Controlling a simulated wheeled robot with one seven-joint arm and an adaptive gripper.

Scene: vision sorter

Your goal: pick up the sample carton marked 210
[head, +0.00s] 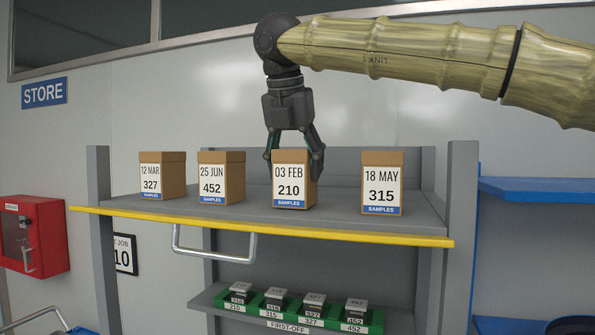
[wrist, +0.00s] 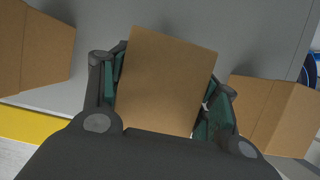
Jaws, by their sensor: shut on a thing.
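The sample carton marked 210 (head: 290,190), labelled 03 FEB, stands upright on the top shelf (head: 240,212) in the head view. My gripper (head: 295,172) comes down from above and is shut on this carton, one finger on each side. In the wrist view the brown top of the carton (wrist: 165,80) sits between the two green-padded fingers (wrist: 163,95). I cannot tell whether the carton's base is touching the shelf or just clear of it.
Cartons 327 (head: 150,187) and 452 (head: 212,188) stand to the left, carton 315 (head: 382,196) to the right. A yellow edge (head: 260,226) runs along the shelf front. Below is a green tray (head: 310,314) with several small blocks. Blue shelving (head: 535,188) is at right.

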